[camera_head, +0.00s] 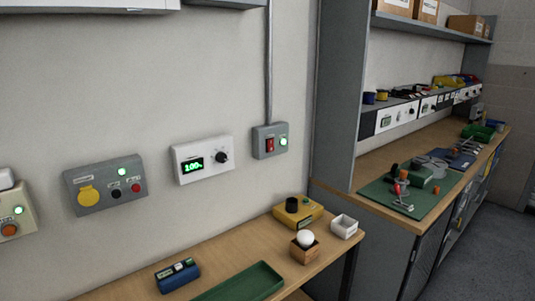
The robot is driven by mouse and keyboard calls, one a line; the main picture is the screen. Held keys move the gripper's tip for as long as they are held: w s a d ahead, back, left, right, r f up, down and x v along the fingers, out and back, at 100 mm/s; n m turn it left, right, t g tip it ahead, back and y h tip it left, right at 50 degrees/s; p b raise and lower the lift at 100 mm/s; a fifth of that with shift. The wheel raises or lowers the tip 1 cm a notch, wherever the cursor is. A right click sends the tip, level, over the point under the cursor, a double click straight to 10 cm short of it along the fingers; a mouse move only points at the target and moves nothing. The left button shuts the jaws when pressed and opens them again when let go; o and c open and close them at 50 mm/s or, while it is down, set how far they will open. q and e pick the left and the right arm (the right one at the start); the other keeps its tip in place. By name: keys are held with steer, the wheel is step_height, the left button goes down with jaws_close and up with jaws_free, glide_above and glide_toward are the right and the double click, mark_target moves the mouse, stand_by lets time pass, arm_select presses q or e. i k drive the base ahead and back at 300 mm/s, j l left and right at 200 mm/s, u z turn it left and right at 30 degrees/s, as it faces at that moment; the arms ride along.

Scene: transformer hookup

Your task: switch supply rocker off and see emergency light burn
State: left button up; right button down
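The supply rocker, a small red switch (269,145), sits on a grey wall box (259,153) fed by a vertical conduit. A green lamp (283,141) glows on the right of that box. Which way the rocker is tipped is too small to tell. A white globe (305,238) sits on a small wooden block on the bench and looks white; I cannot tell if it is the emergency light or if it is lit. Neither of my grippers is in view.
A wooden bench (331,246) runs below the wall, with a green tray (240,284), a blue device (177,275), a yellow device (298,212) and a white box (344,226). A white display unit (203,159) reads 100. A tall grey panel (338,95) stands right of the rocker.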

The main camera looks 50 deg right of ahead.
mark_target(270, 143)
steer(key=k+l+u, duration=0.1)
steer(key=l, duration=0.35)
steer(key=k+l+u, duration=0.15)
steer(key=l, duration=0.3)
steer(key=k+l, duration=0.15)
steer(key=l, duration=0.3)
steer(key=k+l, duration=0.1)
steer(key=l, duration=0.3)
